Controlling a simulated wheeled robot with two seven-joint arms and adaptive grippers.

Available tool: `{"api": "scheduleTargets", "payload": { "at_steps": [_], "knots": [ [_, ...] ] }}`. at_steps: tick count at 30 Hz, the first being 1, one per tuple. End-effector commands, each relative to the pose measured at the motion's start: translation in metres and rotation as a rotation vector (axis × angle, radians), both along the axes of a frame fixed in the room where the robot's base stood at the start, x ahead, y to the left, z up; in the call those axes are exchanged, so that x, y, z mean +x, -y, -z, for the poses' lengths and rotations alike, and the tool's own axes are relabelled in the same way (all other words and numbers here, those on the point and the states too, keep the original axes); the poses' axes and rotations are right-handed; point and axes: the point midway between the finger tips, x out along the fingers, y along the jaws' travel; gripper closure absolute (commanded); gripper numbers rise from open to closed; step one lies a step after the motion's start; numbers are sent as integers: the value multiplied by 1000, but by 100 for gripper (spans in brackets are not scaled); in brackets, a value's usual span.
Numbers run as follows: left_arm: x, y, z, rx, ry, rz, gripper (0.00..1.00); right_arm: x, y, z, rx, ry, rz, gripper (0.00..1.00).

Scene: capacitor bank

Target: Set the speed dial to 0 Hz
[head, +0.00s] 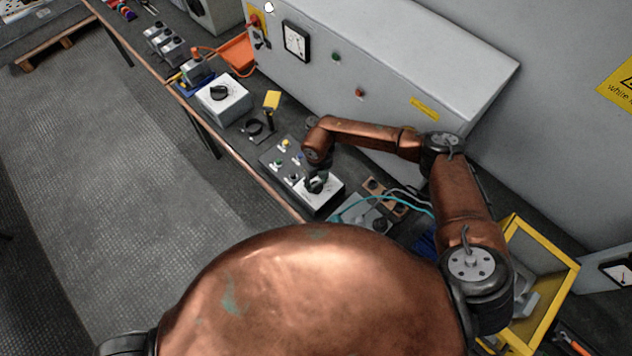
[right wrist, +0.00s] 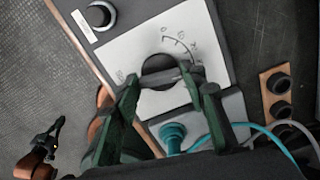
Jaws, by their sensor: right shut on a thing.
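The speed dial is a round black knob (right wrist: 158,70) on a white scale plate (right wrist: 125,52), set in a dark grey control box on the bench. In the head view the white plate (head: 327,196) lies partly under my right gripper (head: 316,182). In the right wrist view the fingers of my right gripper (right wrist: 168,88) reach to both sides of the knob's grip bar and are shut on it. The printed marks are small, and I cannot tell which value the knob points to. My left gripper (right wrist: 48,140) appears small at the lower left of the right wrist view; its jaws are unclear.
Coloured buttons (head: 285,143) sit on the same box. A white box with another black dial (head: 222,97) stands farther left. Teal cables (right wrist: 245,125) and a copper strip with black terminals (right wrist: 281,96) lie right of the dial. A tall grey cabinet (head: 385,60) stands behind.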

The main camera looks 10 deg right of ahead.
Motion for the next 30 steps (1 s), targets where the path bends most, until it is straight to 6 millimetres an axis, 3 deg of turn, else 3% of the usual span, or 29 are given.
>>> {"api": "scheduleTargets", "payload": {
  "at_steps": [11, 30],
  "knots": [
    [0, 0, 22, 0, 0, 1, 100, 0, 1, 3, -3, -1, -208, 85],
    [-10, 0, 78, -1, -17, 1, 100, -1, 1, 4, -2, -3, -812, 85]
  ]
}}
